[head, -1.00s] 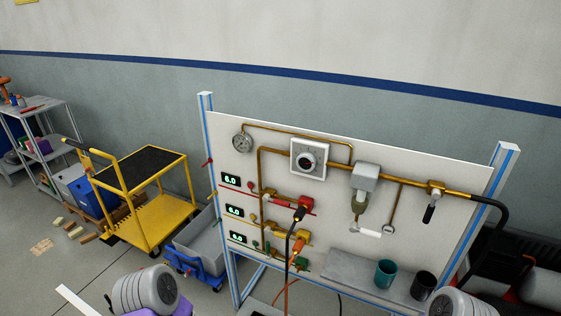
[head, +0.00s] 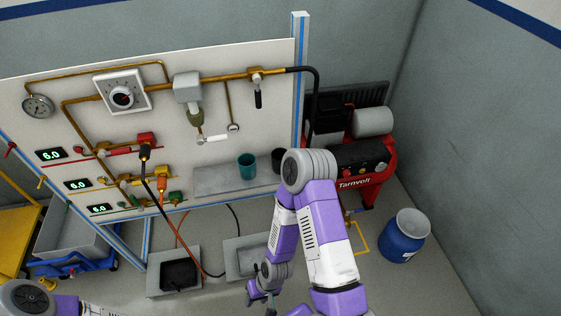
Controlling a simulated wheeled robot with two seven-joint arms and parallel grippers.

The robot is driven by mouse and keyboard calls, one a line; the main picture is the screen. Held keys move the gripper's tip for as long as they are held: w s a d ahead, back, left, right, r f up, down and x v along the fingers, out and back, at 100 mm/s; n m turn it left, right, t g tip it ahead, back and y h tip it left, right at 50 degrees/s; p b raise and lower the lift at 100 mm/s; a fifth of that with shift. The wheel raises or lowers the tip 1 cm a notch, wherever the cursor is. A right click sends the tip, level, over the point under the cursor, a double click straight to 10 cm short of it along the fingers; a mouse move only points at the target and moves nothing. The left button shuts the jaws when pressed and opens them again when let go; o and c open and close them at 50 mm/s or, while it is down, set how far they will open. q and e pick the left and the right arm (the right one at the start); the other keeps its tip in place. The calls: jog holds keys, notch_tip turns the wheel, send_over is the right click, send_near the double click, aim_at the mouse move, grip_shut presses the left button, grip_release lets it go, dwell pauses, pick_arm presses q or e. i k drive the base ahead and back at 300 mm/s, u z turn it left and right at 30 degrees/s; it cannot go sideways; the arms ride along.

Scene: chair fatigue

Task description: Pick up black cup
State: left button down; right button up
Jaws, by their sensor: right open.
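The black cup (head: 278,157) stands on the right end of the grey shelf (head: 213,180) on the front of the panel. My right arm hides its right part. A teal cup (head: 246,167) stands just left of it. My right gripper (head: 262,298) is low at the bottom of the head view, well below and in front of the shelf, apart from both cups. It is small and partly cut off, open, with nothing seen in it. My left gripper is not in view; only part of my left arm shows at the lower left.
The white panel (head: 60,110) carries pipes, a gauge and valves behind the shelf. A red compressor (head: 372,178) and a blue drum (head: 402,240) stand to the right. Grey boxes (head: 174,272) and hoses lie below the shelf. Floor is clear at the lower right.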

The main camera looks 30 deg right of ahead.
aim_at(278, 153)
jog(key=u, duration=0.95)
jog(key=k, duration=1.1)
jog(key=z, duration=1)
jog(key=i, duration=0.5)
jog(key=z, duration=0.05)
